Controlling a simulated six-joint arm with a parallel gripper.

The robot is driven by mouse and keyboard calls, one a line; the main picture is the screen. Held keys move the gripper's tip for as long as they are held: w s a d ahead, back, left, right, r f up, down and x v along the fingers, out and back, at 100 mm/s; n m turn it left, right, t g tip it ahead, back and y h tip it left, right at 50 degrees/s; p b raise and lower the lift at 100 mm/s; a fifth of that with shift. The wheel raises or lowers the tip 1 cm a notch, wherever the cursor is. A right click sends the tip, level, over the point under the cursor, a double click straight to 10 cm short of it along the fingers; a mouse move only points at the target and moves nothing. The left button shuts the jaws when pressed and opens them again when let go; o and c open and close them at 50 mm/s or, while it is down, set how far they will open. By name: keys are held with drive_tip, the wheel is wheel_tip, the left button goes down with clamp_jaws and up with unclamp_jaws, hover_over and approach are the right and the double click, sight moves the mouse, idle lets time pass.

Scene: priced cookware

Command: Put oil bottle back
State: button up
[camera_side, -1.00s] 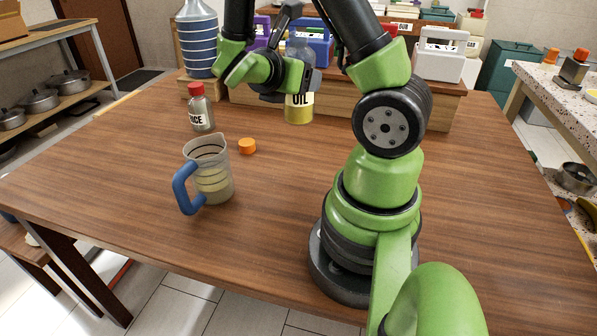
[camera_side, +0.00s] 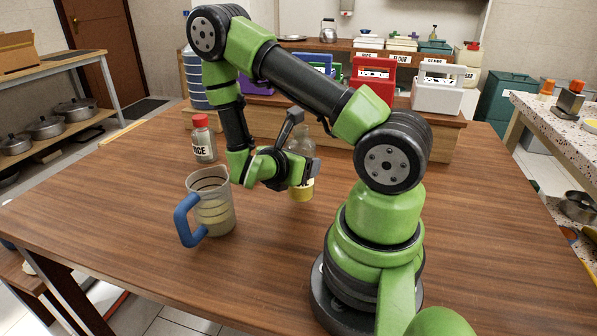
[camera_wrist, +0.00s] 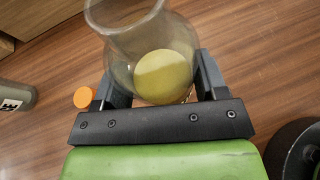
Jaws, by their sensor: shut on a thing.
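The oil bottle is a clear bottle with yellow oil in its lower part. In the side view the oil bottle (camera_side: 302,143) is upright, partly hidden by my gripper (camera_side: 306,174). My gripper is shut on it, with a finger on either side. In the wrist view the oil bottle (camera_wrist: 128,48) shows from above with no cap on its mouth, between the fingers of my gripper (camera_wrist: 165,85). I cannot tell whether its base touches the table. An orange cap (camera_wrist: 85,97) lies on the table left of it and is hidden in the side view.
A measuring jug (camera_side: 212,205) with a blue handle stands left of my gripper. A red-capped sauce bottle (camera_side: 204,142) stands behind the jug. A wooden shelf (camera_side: 440,137) with red and white caddies lines the table's back. The table's left front is clear.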

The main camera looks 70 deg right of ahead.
drive_tip(key=shift+f, duration=1.1)
drive_tip(key=shift+f, duration=0.1)
drive_tip(key=o, duration=1.2)
drive_tip(key=v, duration=1.2)
drive_tip(key=s+a+r+m+t+y, duration=0.1)
drive_tip(key=a+r+m+t+y, duration=0.2)
drive_tip(key=r+m+y, duration=0.2)
drive_tip(key=s+a+r+m+t+y, duration=0.2)
drive_tip(key=a+r+m+t+y, duration=0.2)
drive_tip(key=r+m, duration=0.3)
drive_tip(key=s+a+r+m+t+y, duration=0.2)
drive_tip(key=a+r+m+t+y, duration=0.1)
drive_tip(key=r+m, duration=0.4)
drive_tip(key=shift+s+a+r+t+y, duration=0.1)
drive_tip(key=shift+a+t+y, duration=0.2)
drive_tip(key=shift+y, duration=0.4)
drive_tip(key=shift+s+a+r+t+y, duration=0.15)
drive_tip(key=shift+a+y, duration=0.2)
drive_tip(key=shift+y, duration=0.35)
